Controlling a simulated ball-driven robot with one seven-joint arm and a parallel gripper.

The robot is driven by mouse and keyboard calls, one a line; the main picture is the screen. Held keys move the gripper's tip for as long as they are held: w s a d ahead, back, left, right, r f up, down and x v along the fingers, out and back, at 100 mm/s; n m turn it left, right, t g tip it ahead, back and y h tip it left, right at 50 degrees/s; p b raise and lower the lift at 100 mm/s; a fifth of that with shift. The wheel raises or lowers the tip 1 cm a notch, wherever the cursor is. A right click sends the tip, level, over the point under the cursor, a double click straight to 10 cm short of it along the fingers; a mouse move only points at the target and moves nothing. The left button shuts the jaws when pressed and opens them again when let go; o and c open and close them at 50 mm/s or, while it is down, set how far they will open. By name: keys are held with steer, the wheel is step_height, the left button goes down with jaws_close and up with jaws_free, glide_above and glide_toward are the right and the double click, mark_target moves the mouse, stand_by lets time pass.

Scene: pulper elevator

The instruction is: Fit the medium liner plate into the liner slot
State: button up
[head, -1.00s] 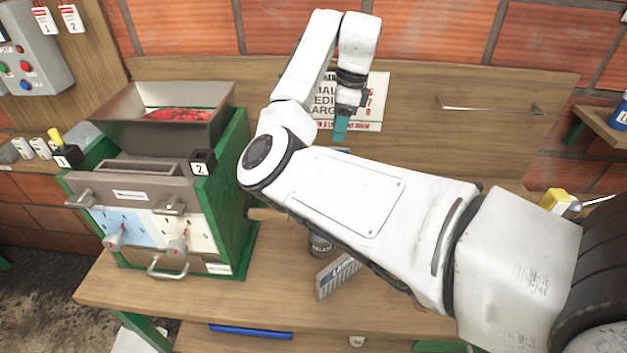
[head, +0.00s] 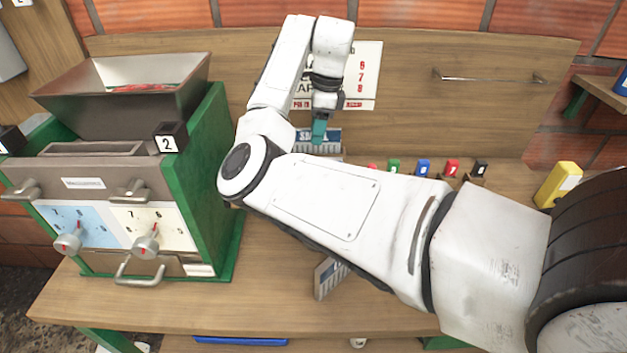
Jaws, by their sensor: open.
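The green pulper machine (head: 213,180) stands on the left of the bench. A rectangular opening (head: 95,149) in its top, in front of the hopper, may be the liner slot. A ribbed plate with a blue label that seems to start with S (head: 325,135) stands at the back of the bench. Another ribbed plate (head: 330,281) stands nearer the front, partly behind my arm. I cannot make out a plate marked medium; my arm hides part of the bench. My gripper (head: 319,133), with teal fingers, points down in front of the S plate, open; contact is unclear.
A metal hopper (head: 125,90) with red contents tops the machine, beside a black block marked 2 (head: 169,143). Several small coloured blocks (head: 423,168) line the bench's back right. A yellow object (head: 558,185) is at the right.

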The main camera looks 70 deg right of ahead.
steer(key=f, duration=0.5)
steer(key=shift+w+a, duration=0.15)
steer(key=shift+w, duration=0.1)
steer(key=shift+w+f+p, duration=0.2)
steer(key=shift+f+p, duration=0.5)
steer(key=shift+f, duration=1.85)
steer(key=shift+c, duration=0.5)
jaws_close()
